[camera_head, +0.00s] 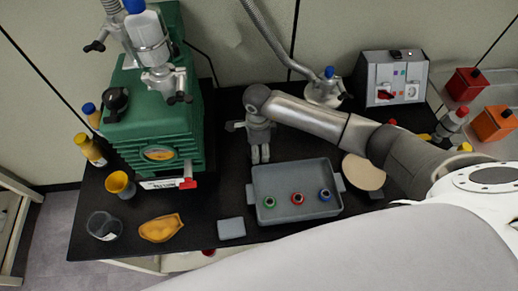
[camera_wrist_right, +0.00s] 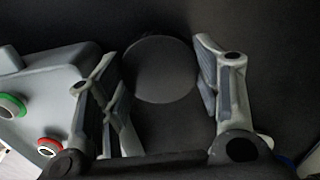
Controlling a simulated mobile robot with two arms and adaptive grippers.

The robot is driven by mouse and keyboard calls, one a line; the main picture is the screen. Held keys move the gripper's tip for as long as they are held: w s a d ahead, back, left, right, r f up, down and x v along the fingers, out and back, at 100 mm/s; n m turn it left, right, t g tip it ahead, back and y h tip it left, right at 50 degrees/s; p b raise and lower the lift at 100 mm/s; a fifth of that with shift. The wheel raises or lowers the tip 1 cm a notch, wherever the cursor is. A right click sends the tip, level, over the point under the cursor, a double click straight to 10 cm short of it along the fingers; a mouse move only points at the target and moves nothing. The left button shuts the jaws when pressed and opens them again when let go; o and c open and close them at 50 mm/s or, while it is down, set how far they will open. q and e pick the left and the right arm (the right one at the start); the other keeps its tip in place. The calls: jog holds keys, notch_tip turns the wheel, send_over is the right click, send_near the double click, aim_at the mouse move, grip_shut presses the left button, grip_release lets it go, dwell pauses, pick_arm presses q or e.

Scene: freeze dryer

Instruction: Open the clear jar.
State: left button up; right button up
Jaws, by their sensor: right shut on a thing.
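The clear jar (camera_head: 104,226) stands at the front left corner of the black table. It looks like a short, round glass vessel, and I see no lid on it. My right gripper (camera_head: 260,155) points down behind the left end of the grey tray, well away from the jar. In the right wrist view the gripper (camera_wrist_right: 165,90) has its fingers on either side of a dark round disc (camera_wrist_right: 160,68). It is shut on this disc, which looks like a lid; its contact edges are partly hidden. My left gripper is not in view.
The grey tray (camera_head: 263,218) holds several ringed vials. A yellow dish (camera_head: 161,228), a yellow cup (camera_head: 120,184) and a small grey block (camera_head: 231,228) stand near the jar. The green freeze dryer (camera_head: 150,120) is behind them. A pale round disc (camera_head: 363,172) lies right of the tray.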

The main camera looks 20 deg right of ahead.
notch_tip(320, 180, down, 3)
jog(key=shift+r, duration=0.15)
jog(key=shift+f, duration=0.2)
jog(key=o, duration=0.8)
jog(key=shift+r, duration=0.1)
